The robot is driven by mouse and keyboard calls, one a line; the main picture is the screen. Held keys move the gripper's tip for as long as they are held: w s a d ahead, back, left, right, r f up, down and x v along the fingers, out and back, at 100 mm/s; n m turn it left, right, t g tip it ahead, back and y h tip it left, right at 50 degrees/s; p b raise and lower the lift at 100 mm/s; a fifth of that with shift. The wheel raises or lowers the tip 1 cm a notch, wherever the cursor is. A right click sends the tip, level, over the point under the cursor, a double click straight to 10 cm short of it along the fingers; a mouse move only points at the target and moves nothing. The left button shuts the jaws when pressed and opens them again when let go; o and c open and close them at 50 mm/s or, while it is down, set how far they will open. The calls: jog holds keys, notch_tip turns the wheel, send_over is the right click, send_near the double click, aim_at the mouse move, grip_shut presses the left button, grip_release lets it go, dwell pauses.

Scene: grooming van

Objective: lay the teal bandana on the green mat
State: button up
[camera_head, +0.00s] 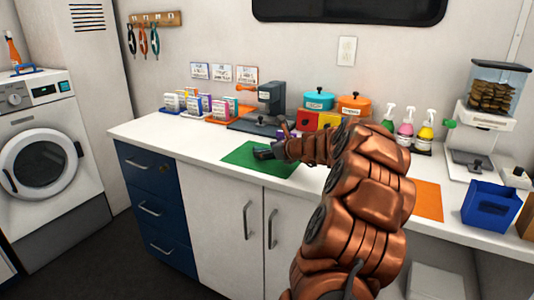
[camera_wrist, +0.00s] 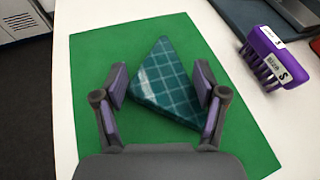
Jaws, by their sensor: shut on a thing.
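The teal bandana (camera_wrist: 165,85), a folded triangle with a pale check pattern, lies between the two fingers of my gripper (camera_wrist: 163,92) in the wrist view. My gripper is shut on it, with a finger at each side. The green mat (camera_wrist: 90,60) spreads beneath the bandana and reaches past it on all sides. I cannot tell whether the bandana touches the mat or is held just above it. In the head view my gripper (camera_head: 264,153) is low over the green mat (camera_head: 238,158) on the white counter; the bandana cannot be made out there.
A purple brush (camera_wrist: 272,55) lies right of the mat. Behind it stand a dark machine (camera_head: 270,98), teal pot (camera_head: 318,100) and orange pot (camera_head: 353,105). Spray bottles (camera_head: 405,125), an orange mat (camera_head: 428,198) and a blue bin (camera_head: 489,207) are to the right.

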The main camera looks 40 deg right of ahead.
jog(key=o, duration=1.5)
jog(key=shift+f, duration=0.2)
jog(key=shift+c, duration=0.2)
jog(key=shift+s+r, duration=0.1)
jog(key=shift+s, duration=0.05)
jog(key=p+v, duration=0.1)
jog(key=v, duration=1)
jog(key=shift+s+r, duration=0.15)
jog(key=shift+s, duration=0.2)
